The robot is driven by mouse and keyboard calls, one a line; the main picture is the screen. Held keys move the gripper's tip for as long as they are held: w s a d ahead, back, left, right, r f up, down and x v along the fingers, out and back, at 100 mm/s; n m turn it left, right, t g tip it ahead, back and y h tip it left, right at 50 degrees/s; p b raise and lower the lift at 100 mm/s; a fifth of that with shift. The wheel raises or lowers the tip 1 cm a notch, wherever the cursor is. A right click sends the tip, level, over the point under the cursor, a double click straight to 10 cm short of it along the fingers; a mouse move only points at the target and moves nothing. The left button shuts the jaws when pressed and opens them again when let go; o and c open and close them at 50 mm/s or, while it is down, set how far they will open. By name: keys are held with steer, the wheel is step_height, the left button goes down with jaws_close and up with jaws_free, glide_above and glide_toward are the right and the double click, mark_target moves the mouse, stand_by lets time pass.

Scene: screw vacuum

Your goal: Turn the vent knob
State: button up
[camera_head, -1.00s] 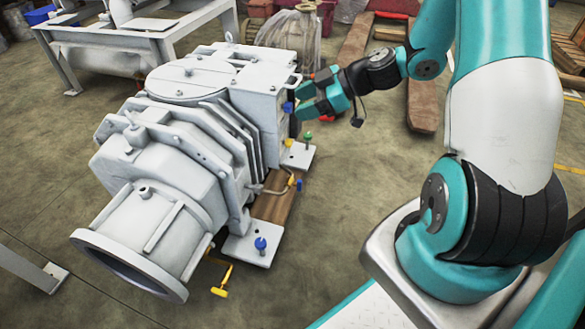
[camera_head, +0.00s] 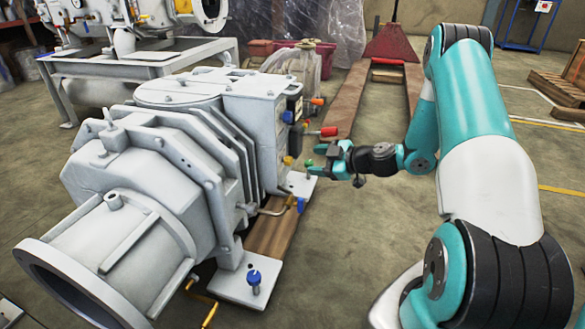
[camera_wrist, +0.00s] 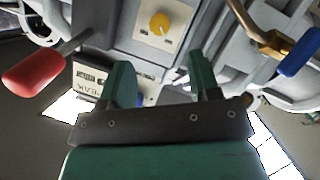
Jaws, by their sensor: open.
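A round yellow knob (camera_wrist: 159,24) sits on a pale plate on the side of the grey vacuum machine. It also shows in the head view (camera_head: 288,160) on the machine's right side. No label marks it as the vent knob. My gripper (camera_head: 318,160) is just right of this side, pointing at it. In the wrist view my gripper (camera_wrist: 161,72) has its two teal fingers apart, with nothing between them. The knob appears ahead of the gap between the fingers, and they do not appear to touch it.
A red-handled lever (camera_wrist: 38,74) is left of my fingers in the wrist view; a blue-handled brass lever (camera_wrist: 298,54) is at right. The vacuum machine (camera_head: 150,160) fills the head view's left. A blue knob (camera_head: 254,278) stands on its foot. Open floor (camera_head: 350,240) lies right of it.

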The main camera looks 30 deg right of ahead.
mark_target(291, 161)
steer(key=b+x, duration=0.3)
steer(key=x, duration=0.6)
steer(key=shift+s, duration=0.1)
steer(key=c, duration=0.9)
